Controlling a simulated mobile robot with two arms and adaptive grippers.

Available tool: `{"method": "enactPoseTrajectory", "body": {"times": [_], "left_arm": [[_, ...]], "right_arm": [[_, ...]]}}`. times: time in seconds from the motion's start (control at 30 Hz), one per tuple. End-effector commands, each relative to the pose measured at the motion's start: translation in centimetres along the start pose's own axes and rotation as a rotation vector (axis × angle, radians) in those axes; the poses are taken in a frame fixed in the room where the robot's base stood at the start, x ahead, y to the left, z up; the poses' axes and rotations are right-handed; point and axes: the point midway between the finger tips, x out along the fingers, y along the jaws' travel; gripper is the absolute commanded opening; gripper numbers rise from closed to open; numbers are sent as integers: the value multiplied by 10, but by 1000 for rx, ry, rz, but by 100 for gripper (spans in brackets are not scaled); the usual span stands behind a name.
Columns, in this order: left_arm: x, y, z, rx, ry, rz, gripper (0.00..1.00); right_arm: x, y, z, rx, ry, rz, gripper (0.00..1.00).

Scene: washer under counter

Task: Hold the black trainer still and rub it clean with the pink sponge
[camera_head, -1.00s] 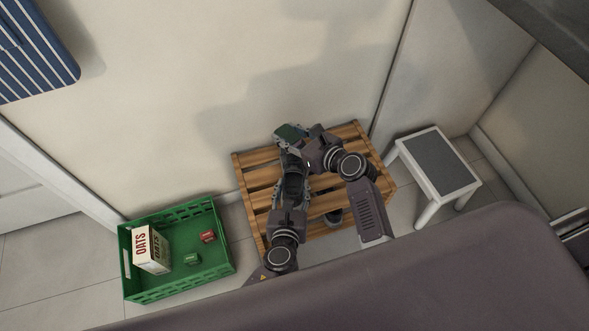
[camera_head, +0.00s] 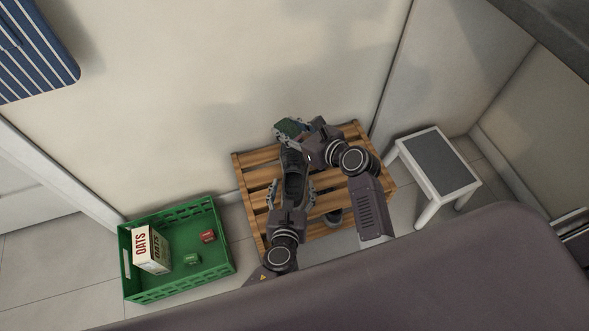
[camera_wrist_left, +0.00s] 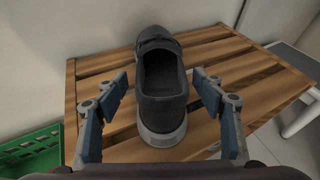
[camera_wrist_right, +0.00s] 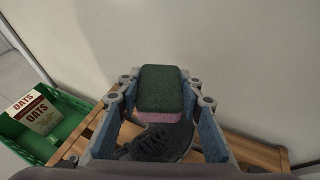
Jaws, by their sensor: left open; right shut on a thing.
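The black trainer (camera_wrist_left: 162,75) lies sole down on the wooden slatted bench (camera_wrist_left: 215,55), its heel towards my left gripper. It also shows in the head view (camera_head: 294,172). My left gripper (camera_wrist_left: 163,100) is open, with one finger on each side of the heel and gaps between. My right gripper (camera_wrist_right: 160,100) is shut on the pink sponge (camera_wrist_right: 160,105), green scouring layer up and pink layer down. The sponge is at the trainer's toe end; laces (camera_wrist_right: 155,142) show below it. I cannot tell whether sponge and trainer touch.
A green crate (camera_head: 205,275) with an oats box (camera_head: 150,250) and two small boxes stands left of the bench. A grey-topped stool (camera_head: 440,162) stands right. The wall is close behind.

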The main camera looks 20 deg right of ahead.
Motion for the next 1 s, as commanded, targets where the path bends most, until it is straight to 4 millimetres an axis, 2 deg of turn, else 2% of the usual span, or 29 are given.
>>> {"method": "enactPoseTrajectory", "body": {"times": [0.17, 0.27, 0.73, 1.0], "left_arm": [[-8, 0, 0, 1, 0, 0, 63], [-19, 0, -1, -1, 0, 0, 63], [-102, 0, -2, 1, 2, -1, 63], [-120, 0, 0, 0, 0, 0, 63]], "right_arm": [[0, 0, 0, 0, 0, 0, 5], [0, 0, 0, 0, 0, 0, 5], [0, 0, 0, 0, 0, 0, 5], [0, 0, 0, 0, 0, 0, 5]]}}
